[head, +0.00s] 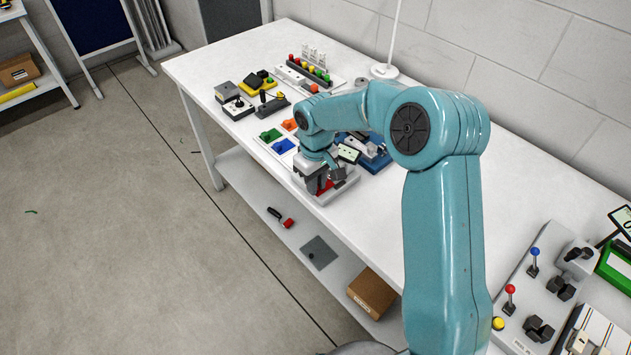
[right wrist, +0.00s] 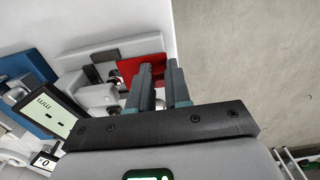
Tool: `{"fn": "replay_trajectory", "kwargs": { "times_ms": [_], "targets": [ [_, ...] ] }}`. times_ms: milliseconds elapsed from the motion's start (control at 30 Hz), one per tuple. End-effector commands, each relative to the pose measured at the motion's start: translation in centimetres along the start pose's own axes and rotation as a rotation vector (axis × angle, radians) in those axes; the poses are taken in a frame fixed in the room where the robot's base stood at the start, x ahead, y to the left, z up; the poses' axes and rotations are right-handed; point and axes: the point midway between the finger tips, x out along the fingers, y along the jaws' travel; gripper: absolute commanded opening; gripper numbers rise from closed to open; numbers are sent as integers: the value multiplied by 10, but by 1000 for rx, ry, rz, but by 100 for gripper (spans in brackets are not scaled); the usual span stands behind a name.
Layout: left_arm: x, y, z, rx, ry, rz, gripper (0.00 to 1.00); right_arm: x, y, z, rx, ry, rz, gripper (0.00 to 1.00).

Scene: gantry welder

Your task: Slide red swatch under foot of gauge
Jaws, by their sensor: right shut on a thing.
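The red swatch (right wrist: 133,67) is a flat red plate at the tips of my right gripper (right wrist: 160,72), which is shut on it. In the head view the swatch (head: 325,185) shows just below my right gripper (head: 320,181), at the front edge of the table. The gauge, with a lit display (right wrist: 47,117) and a grey body (right wrist: 100,97), stands left of the fingers in the wrist view. Its display also shows in the head view (head: 349,154). The swatch's left edge is close to the gauge's foot; I cannot tell whether it lies under it. My left gripper is not in view.
The gauge stands by a grey plate (right wrist: 120,49). A blue fixture (head: 377,157) is behind it. A tray with green (head: 271,135), blue (head: 284,146) and orange swatches lies to the left. The white table (head: 240,60) is clear towards the right middle.

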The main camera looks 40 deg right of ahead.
Motion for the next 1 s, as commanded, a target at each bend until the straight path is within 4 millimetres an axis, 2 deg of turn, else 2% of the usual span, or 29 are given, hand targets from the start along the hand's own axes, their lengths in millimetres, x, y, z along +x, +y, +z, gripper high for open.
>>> {"fn": "replay_trajectory", "kwargs": {
  "times_ms": [1000],
  "targets": [
    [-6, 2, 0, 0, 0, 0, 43, 1, 27, 0, 1, -1, 0, 0]
  ]
}}
